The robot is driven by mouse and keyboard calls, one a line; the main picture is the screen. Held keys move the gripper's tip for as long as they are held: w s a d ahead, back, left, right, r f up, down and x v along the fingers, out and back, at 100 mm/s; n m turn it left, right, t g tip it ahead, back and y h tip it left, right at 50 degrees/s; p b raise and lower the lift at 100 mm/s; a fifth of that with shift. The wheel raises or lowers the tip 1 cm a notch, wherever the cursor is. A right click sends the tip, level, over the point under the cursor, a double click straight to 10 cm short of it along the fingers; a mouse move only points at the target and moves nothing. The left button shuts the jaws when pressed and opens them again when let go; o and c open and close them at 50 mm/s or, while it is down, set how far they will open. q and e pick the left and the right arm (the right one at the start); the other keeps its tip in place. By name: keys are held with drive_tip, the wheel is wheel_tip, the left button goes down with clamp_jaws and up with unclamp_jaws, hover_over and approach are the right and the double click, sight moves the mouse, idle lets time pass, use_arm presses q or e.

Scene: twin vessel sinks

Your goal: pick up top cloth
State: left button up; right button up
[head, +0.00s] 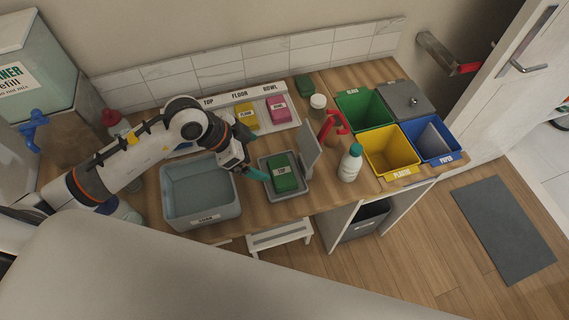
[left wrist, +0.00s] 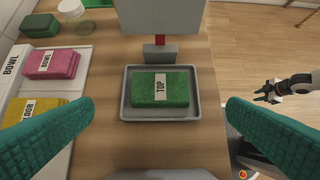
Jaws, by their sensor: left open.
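The top cloth (head: 283,170) is a green block labelled TOP, lying flat in a small grey tray (head: 262,163) on the wooden counter. In the left wrist view the cloth (left wrist: 160,88) lies ahead, between the lines of my two teal fingers. My left gripper (head: 256,173) is open and empty, just left of the cloth and apart from it. In the left wrist view my left gripper (left wrist: 160,106) has its fingers spread wider than the tray. My right gripper (left wrist: 272,91) shows small at the right of that view, beyond the counter; its jaw state is unclear.
A grey basin (head: 202,219) stands left of the tray. An upright grey panel (head: 309,151) and a white bottle (head: 350,163) stand to its right. Yellow (head: 246,116) and pink cloths (head: 278,109) lie in a white holder behind. Coloured bins (head: 389,153) fill the right end.

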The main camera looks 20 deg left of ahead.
use_arm(q)
drive_tip(key=p, duration=0.1)
approach(281, 171)
drive_tip(key=x, duration=0.3)
drive_tip(key=shift+d, duration=0.25)
drive_tip(key=shift+w+d+f+p, duration=0.25)
drive_tip(key=shift+f+p, duration=0.25)
drive_tip(key=shift+f, duration=0.05)
drive_tip(key=p+x, duration=0.1)
drive_tip(key=x, duration=0.3)
drive_tip(key=shift+f, duration=0.25)
use_arm(e)
drive_tip(key=r, duration=0.3)
drive_tip(key=shift+s, duration=0.2)
use_arm(q)
drive_tip(key=shift+c, duration=0.2)
drive_tip(key=c, duration=0.6)
